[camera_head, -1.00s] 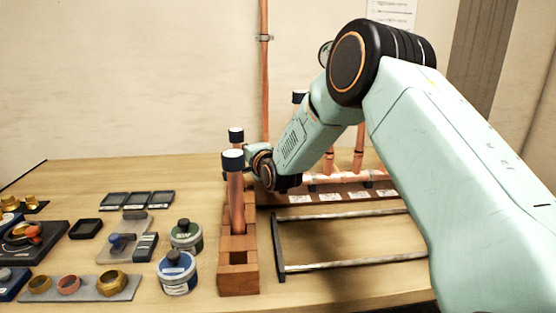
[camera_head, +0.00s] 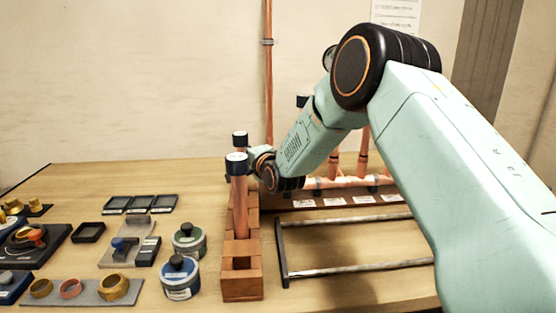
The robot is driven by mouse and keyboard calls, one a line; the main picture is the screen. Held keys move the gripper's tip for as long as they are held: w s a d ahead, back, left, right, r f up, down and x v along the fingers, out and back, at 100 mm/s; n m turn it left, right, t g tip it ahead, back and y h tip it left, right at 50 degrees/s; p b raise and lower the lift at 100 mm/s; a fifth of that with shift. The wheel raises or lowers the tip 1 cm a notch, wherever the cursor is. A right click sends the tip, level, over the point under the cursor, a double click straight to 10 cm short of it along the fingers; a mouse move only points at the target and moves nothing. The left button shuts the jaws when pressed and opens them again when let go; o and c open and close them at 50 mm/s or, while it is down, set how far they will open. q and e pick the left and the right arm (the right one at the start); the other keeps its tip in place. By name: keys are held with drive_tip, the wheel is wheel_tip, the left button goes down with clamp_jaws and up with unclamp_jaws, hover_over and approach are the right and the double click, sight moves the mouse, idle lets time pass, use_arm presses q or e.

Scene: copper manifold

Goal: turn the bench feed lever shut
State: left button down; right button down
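My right arm reaches in from the right across the bench. Its wrist ends behind two upright capped copper tubes (camera_head: 240,205) in a wooden block. My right gripper (camera_head: 253,158) is mostly hidden there by the tubes and its own wrist, so I cannot see whether it is open or shut. I cannot pick out the feed lever for certain. A copper feed pipe (camera_head: 268,80) runs down the wall behind the wrist, and its lower end is hidden. The copper manifold (camera_head: 340,183) lies behind and under my forearm, partly covered. My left gripper is not in view.
The wooden block (camera_head: 242,285) stands at front centre beside a metal rail frame (camera_head: 345,271). Left of it are a green tin (camera_head: 189,241), a blue tin (camera_head: 179,279), fittings on a grey strip (camera_head: 78,292) and small black trays (camera_head: 139,204). The back left bench is clear.

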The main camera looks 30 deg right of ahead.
drive_tip(key=s, duration=0.7)
drive_tip(key=shift+a+r, duration=0.4)
drive_tip(key=shift+s+r, duration=0.1)
